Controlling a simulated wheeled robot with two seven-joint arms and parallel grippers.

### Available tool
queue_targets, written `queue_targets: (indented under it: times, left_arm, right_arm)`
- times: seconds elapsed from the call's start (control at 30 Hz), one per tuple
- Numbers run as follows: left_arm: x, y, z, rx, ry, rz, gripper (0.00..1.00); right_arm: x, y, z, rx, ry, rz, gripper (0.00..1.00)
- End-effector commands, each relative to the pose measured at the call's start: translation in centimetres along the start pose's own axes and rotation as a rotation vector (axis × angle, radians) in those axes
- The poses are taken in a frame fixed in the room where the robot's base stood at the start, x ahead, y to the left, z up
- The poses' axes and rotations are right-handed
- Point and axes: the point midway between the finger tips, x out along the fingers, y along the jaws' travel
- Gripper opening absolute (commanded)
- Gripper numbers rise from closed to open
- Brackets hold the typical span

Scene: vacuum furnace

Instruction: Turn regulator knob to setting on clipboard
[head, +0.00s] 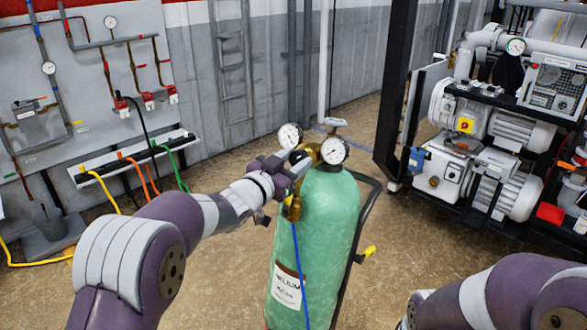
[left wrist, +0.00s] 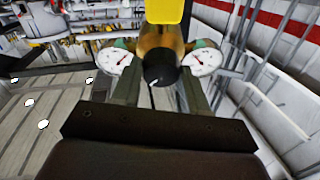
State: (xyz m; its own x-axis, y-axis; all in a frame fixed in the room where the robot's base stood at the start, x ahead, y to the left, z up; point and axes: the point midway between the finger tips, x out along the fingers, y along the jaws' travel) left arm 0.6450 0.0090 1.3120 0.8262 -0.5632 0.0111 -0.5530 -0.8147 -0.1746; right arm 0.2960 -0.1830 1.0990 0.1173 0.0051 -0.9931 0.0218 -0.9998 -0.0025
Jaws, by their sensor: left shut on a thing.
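A green helium cylinder (head: 318,225) stands upright, with a brass regulator (head: 294,208) and two round white gauges (head: 290,136) (head: 334,151) at its top. In the left wrist view the black regulator knob (left wrist: 160,68) has a white mark and sits below the brass body (left wrist: 160,38), between the left gauge (left wrist: 114,58) and right gauge (left wrist: 202,58). My left gripper (head: 287,168) is at the regulator, its fingers (left wrist: 161,92) on either side of the knob and shut on it. The gauge figures are too small to read. My right gripper is out of view. No clipboard shows.
A blue hose (head: 299,265) hangs down the cylinder's front. A dark cart frame (head: 372,200) stands behind it. A pump rack (head: 490,150) is at the right. A panel with pipes and valves (head: 85,85) is at the left. Some floor between is open.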

Motion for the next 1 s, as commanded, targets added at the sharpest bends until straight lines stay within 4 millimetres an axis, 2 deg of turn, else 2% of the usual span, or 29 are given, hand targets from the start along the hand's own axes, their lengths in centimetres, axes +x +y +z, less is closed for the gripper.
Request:
queue_targets:
  times: [0.1,0.5,1.0]
  left_arm:
    - [0.0,-0.1,0.2,0.093,0.01,0.021,0.13]
    - [0.0,-0.2,-0.1,0.354,0.026,0.089,0.13]
    - [0.0,-0.1,-0.2,0.453,0.033,0.117,0.13]
  right_arm:
    - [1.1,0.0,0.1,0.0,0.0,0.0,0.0]
    - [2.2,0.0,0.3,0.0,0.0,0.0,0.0]
    - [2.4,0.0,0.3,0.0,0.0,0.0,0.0]
